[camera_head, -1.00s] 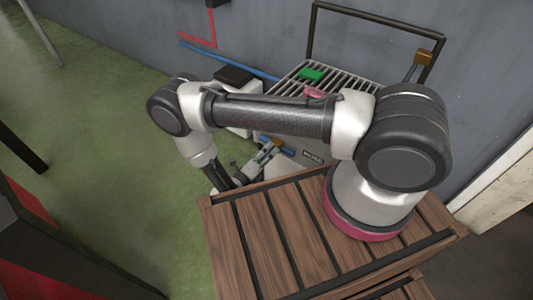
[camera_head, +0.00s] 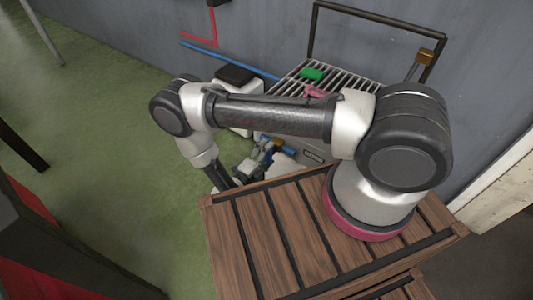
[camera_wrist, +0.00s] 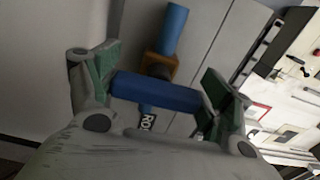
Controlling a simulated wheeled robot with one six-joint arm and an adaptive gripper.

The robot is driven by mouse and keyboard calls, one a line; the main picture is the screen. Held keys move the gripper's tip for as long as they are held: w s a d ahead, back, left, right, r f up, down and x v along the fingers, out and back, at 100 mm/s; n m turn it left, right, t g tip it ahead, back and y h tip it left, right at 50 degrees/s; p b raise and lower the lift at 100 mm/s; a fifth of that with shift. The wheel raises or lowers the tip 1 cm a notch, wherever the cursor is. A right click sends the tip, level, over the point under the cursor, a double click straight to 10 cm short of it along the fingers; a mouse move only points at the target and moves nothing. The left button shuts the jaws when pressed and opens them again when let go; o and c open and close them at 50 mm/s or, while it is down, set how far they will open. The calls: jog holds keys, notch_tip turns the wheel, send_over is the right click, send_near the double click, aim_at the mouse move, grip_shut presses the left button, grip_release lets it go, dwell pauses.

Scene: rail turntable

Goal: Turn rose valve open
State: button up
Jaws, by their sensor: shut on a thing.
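The rose valve shows in the wrist view as a blue bar handle (camera_wrist: 157,92) in front of an orange-brown body (camera_wrist: 160,68) on a blue pipe (camera_wrist: 172,28). A partly hidden dark label (camera_wrist: 148,122) below it reads "RO". My gripper (camera_wrist: 160,84) has one green-padded finger at each end of the blue handle and is shut on it. The handle lies across the pipe's line. In the head view my gripper (camera_head: 256,162) is at the valve, low beside the grey box, and partly hides it.
A blue pipe (camera_head: 225,61) runs along the grey wall. The wooden slatted top (camera_head: 285,245) is in front. Green floor (camera_head: 110,150) is clear at left.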

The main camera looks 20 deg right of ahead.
jog(key=shift+a, duration=0.1)
jog(key=o, duration=1)
jog(key=v, duration=0.7)
jog(key=shift+s+a, duration=0.15)
